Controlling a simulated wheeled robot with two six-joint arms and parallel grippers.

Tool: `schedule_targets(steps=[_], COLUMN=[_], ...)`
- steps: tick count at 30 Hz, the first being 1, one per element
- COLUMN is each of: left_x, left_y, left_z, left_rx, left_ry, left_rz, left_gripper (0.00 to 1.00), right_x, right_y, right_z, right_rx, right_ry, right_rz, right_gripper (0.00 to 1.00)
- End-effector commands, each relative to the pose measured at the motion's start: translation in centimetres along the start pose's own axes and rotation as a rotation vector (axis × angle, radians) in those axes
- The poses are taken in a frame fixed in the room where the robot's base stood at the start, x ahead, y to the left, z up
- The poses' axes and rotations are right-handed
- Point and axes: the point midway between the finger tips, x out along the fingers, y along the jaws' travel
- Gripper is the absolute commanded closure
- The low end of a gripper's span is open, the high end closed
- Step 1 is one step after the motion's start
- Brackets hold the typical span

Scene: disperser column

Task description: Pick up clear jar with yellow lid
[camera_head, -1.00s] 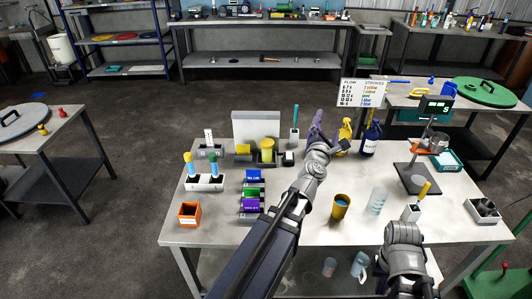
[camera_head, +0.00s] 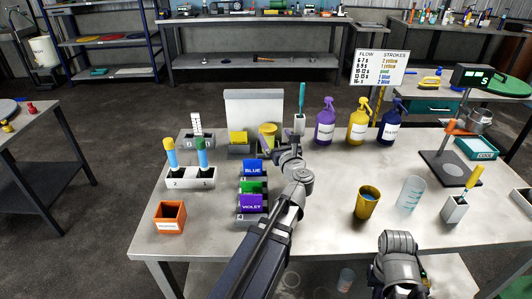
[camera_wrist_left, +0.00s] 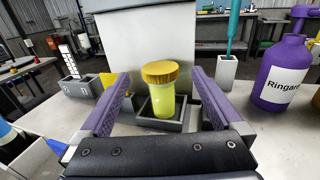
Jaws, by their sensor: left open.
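The jar with the yellow lid (camera_head: 268,130) stands at the back of the table, partly hidden behind my left gripper. In the left wrist view the jar (camera_wrist_left: 163,100) is upright in a dark square holder, with a ribbed yellow lid and yellow-looking contents or body. My left gripper (camera_wrist_left: 160,77) is open, its purple fingers on either side of the jar with gaps showing. The left gripper (camera_head: 279,143) also shows in the head view, just in front of the jar.
A grey upright panel (camera_head: 254,110) stands behind the jar. A purple bottle (camera_wrist_left: 284,75) and a white holder with a teal tool (camera_wrist_left: 228,68) are to the right. BLUE and VIOLET labelled bins (camera_head: 252,170) lie left of my left arm. A gold cup (camera_head: 367,203) stands to the right.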

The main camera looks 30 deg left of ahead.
Motion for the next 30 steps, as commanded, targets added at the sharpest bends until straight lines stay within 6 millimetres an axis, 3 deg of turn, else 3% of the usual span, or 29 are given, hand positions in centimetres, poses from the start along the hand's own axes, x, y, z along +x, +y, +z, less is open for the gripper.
schedule_targets(steps=[2,10,17,23,30], left_x=[0.0,0.3,2.6,3.0,6.0], left_y=[0.1,0.0,0.0,0.1,0.0], left_z=[-1.1,-1.1,-1.1,-1.1,-1.2], left_rx=[-0.003,-0.004,-0.003,-0.003,-0.003], left_ry=[0.001,0.001,0.001,0.001,0.001], left_rz=[0.002,0.004,0.005,0.003,0.005], left_gripper=[0.0,0.0,0.0,0.0,0.0], right_x=[1.1,1.1,1.1,1.1,1.1], right_y=[-0.1,-0.1,-0.1,-0.1,-0.1], right_z=[-0.1,-0.1,-0.1,-0.1,-0.1], right_rx=[0.0,0.0,0.0,0.0,0.0], right_ry=[0.0,0.0,0.0,0.0,0.0], right_rz=[0.0,0.0,0.0,0.0,0.0], right_gripper=[1.0,1.0,1.0,1.0,1.0])
